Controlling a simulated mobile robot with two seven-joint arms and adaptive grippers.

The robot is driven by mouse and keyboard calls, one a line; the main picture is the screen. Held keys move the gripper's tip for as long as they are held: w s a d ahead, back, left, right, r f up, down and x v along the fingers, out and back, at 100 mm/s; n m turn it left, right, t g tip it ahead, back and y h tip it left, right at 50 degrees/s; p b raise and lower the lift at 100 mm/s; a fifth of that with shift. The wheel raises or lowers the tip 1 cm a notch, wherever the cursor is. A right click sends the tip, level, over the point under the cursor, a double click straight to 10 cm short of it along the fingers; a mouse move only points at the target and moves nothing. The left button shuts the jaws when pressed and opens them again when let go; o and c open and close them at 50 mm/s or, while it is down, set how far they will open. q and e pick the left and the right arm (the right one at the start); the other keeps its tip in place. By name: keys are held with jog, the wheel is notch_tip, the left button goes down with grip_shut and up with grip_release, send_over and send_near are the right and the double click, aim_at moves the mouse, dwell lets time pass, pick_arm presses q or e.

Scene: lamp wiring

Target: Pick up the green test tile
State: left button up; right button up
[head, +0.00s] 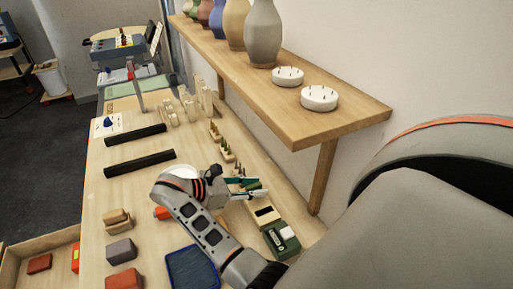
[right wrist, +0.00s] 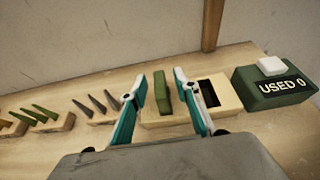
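The green test tile (right wrist: 162,92) stands upright in a pale wooden holder (right wrist: 208,112) in the right wrist view. The holder has a dark rectangular opening to the right of the tile. My right gripper (right wrist: 160,76) is open, with one teal finger on each side of the tile in this view and a gap to both. I cannot tell how far the fingertips are from it in depth. In the head view the right gripper (head: 260,187) is over the holder (head: 265,213), with the tile partly hidden between its fingers. My left gripper is not in view.
A green box (right wrist: 275,84) marked "USED 0" with a white top button stands right of the holder. Small racks with green and dark pegs (right wrist: 95,105) stand left. A wall shelf (head: 290,115) with vases overhangs the bench's back. Coloured blocks (head: 121,250) lie in front.

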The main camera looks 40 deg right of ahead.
jog(key=shift+a, duration=0.1)
grip_shut()
jog(key=shift+r, duration=0.1)
